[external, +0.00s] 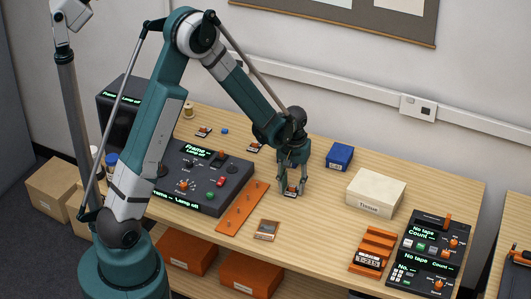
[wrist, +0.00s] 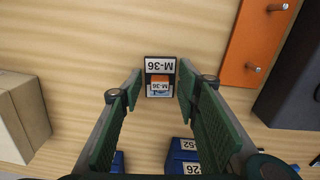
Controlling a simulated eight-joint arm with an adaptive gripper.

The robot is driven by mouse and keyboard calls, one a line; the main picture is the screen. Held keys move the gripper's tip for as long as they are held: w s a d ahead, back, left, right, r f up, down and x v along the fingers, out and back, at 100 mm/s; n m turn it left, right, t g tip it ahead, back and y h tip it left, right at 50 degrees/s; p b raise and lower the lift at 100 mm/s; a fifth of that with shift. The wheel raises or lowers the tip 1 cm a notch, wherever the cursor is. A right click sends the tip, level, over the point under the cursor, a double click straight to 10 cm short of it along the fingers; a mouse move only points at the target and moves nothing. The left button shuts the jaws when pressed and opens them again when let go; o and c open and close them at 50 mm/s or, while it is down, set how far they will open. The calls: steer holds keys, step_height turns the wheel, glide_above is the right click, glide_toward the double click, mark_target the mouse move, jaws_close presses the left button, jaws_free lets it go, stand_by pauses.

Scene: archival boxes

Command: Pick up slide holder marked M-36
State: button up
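The slide holder marked M-36 (wrist: 160,66) is a small dark frame with white labels and an orange and blue middle. It lies on the wooden table in the wrist view. In the external view the holder (external: 291,192) shows partly, just below the fingers. My gripper (external: 292,176) points down over it. In the wrist view my gripper (wrist: 160,80) is open, with a green-padded finger on each side of the holder. A gap shows between each finger and the holder. I cannot tell the exact height of the fingertips above the table.
A blue box (external: 340,155) and a tissue box (external: 375,193) stand to the right. An orange strip (external: 243,207) and a dark control panel (external: 205,177) are at left. An orange rack (external: 373,248) and black devices (external: 432,250) fill the right front. Bare table lies at centre front.

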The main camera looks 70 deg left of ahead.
mark_target(292, 186)
steer(key=c, duration=0.9)
steer(key=shift+r, duration=0.1)
steer(key=shift+r+p, duration=0.65)
steer(key=shift+r, duration=4.3)
